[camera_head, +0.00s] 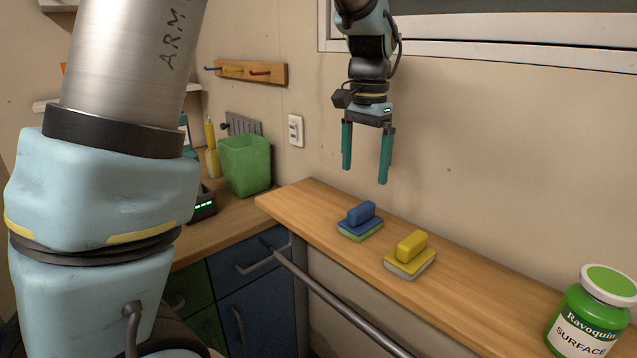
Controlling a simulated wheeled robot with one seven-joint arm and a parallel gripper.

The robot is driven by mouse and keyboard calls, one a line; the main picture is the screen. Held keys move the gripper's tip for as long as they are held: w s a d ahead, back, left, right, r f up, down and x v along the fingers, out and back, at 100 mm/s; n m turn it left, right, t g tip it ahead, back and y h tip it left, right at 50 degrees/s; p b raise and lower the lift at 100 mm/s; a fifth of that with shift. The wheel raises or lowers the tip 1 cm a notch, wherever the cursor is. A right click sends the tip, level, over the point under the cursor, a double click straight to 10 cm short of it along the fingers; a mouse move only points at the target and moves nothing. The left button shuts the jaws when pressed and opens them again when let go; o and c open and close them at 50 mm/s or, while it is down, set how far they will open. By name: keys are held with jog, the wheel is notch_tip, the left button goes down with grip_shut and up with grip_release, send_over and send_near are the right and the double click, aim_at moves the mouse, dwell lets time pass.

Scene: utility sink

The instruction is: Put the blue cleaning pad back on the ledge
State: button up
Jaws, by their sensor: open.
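The blue cleaning pad (360,221), with a blue handle block and a green underside, lies flat on the wooden ledge (470,284) along the wall. A yellow pad (410,255) with a grey underside lies to its right on the same ledge, with a small gap between them. My gripper (366,175) hangs above the ledge with its two green fingers pointing down. It is open, with nothing between the fingers, and it appears above the blue pad and apart from it.
A green and white Ravoquin bottle (592,316) stands at the ledge's right end. A green bin (245,165) stands on the counter at left. A metal rail (340,308) runs below the ledge front. The ledge between yellow pad and bottle is clear.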

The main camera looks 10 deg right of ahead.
jog(key=w+a+f+n, duration=0.1)
jog(key=a+f+n, duration=0.2)
jog(key=a, duration=0.6)
jog(key=w+a+f+n, duration=0.1)
jog(key=a+f+n, duration=0.2)
jog(key=a, duration=0.6)
jog(key=s+a+f+n, duration=0.2)
jog(key=s+a, duration=0.1)
jog(key=a, duration=0.3)
jog(key=s+a+f+n+t, duration=0.1)
jog(key=s+a+f+n, duration=0.1)
jog(key=a, duration=0.4)
jog(key=shift+s+a+f+n+t, duration=0.2)
jog(key=shift+s+n+t, duration=0.1)
jog(key=shift+s+n, duration=0.2)
